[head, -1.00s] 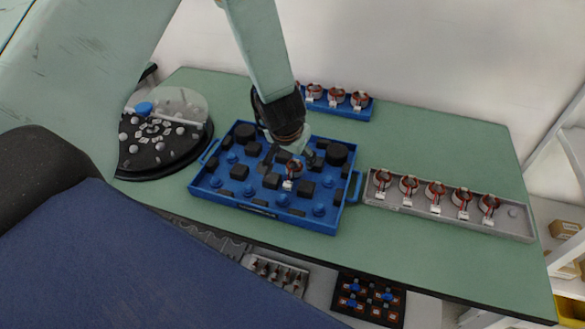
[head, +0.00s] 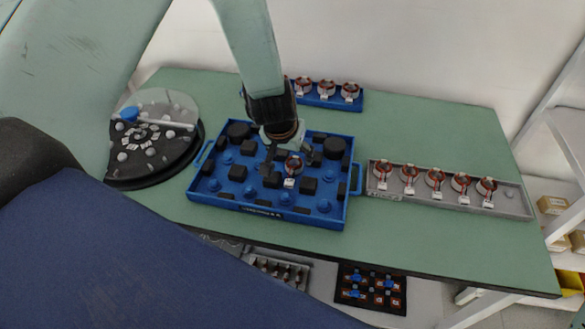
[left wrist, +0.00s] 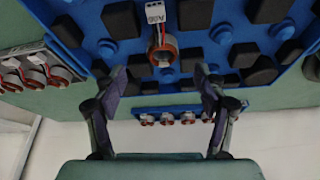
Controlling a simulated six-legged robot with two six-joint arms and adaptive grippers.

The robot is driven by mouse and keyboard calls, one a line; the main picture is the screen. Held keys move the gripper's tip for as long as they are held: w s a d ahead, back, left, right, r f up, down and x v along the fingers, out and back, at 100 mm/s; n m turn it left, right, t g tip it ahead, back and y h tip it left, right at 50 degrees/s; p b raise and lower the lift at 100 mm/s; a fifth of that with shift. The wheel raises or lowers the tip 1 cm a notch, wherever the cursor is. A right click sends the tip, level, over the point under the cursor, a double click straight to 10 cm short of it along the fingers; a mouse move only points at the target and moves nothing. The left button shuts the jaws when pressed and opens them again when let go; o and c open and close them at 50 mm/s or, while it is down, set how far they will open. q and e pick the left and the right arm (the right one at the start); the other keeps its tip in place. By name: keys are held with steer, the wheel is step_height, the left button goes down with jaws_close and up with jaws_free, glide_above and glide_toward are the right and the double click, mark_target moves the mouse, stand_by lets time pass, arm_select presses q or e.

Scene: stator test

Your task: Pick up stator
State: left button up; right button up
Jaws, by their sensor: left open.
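A stator (head: 294,167), a copper-red ring with a white connector, sits in the middle of the blue fixture tray (head: 262,214) among black blocks and blue knobs. In the left wrist view the same stator (left wrist: 162,50) lies ahead of the fingers, between their lines, its white connector pointing away. My left gripper (head: 291,158) is open over the tray, close to the stator. In the left wrist view its two dark fingers (left wrist: 160,85) are spread apart with nothing between them. My right gripper does not show in either view.
A grey tray (head: 385,195) with several stators lies right of the blue tray. A blue rack (head: 316,101) with more stators stands behind. A round black fixture (head: 150,175) with a clear cover is at the left. The table (head: 440,140) is clear at back right.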

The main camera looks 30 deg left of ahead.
mark_target(293, 162)
arm_select(q)
steer(key=x, duration=0.2)
steer(key=b+x, duration=0.1)
steer(key=x, duration=0.3)
steer(key=shift+a+f, duration=0.1)
steer(key=shift+a, duration=0.25)
steer(key=shift+w+f, duration=0.2)
steer(key=shift+f, duration=0.15)
steer(key=shift+d+b, duration=0.15)
steer(key=shift+b, duration=0.15)
steer(key=shift+d+r, duration=0.1)
steer(key=shift+d, duration=0.05)
steer(key=shift+a, duration=0.3)
steer(key=c, duration=0.4)
steer(key=shift+d, duration=0.25)
steer(key=c, duration=0.5)
steer(key=shift+a, duration=0.15)
steer(key=c, duration=0.4)
steer(key=shift+c, duration=0.2)
